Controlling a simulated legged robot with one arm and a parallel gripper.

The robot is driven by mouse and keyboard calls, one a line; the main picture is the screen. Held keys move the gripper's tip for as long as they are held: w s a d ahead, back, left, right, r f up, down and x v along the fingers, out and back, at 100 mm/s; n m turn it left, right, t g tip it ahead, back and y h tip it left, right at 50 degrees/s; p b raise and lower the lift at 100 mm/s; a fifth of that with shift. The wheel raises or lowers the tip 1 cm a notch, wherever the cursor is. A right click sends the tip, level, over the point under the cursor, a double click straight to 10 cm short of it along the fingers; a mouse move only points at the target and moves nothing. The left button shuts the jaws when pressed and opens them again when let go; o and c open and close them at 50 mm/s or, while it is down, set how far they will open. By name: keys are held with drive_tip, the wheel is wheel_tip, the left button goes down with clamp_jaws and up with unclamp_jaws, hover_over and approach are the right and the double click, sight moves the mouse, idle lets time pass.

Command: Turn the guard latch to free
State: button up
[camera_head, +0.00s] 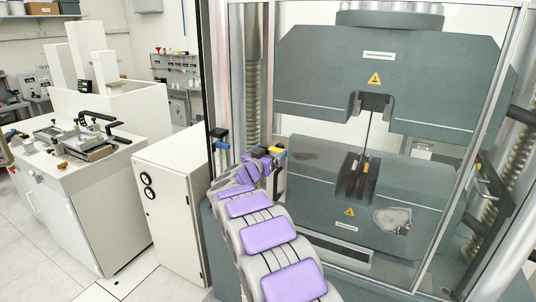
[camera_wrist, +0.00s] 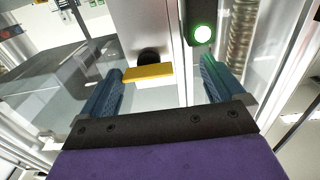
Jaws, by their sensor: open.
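The guard latch (camera_wrist: 147,72) is a short yellow bar below a round black pivot on a pale upright, in the wrist view. It lies nearly level in the picture, tilted slightly. My gripper (camera_wrist: 163,75) is open, with one blue finger on each side of the latch. The latch's left end is close to the left finger; I cannot tell if they touch. A clear gap separates its right end from the right finger. In the head view, my gripper (camera_head: 266,155) is at the guard frame's left side, with a small yellow part (camera_head: 277,153) beside it, partly hidden.
A lit green round light (camera_wrist: 203,33) is on the frame right of the latch. The guard's clear panel and metal frame (camera_head: 463,145) stand before the grey testing machine (camera_head: 390,75). A white cabinet (camera_head: 170,205) and a bench (camera_head: 75,170) stand to the left.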

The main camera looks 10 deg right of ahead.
sight(278, 151)
drive_tip(key=d, duration=0.3)
drive_tip(key=c, duration=0.4)
drive_tip(key=shift+w+a+f, duration=0.1)
drive_tip(key=shift+w+a, duration=0.05)
drive_tip(key=c, duration=0.3)
drive_tip(key=shift+a, duration=0.6)
drive_tip(key=c, duration=0.4)
drive_tip(key=shift+d, duration=0.1)
drive_tip(key=shift+d, duration=0.15)
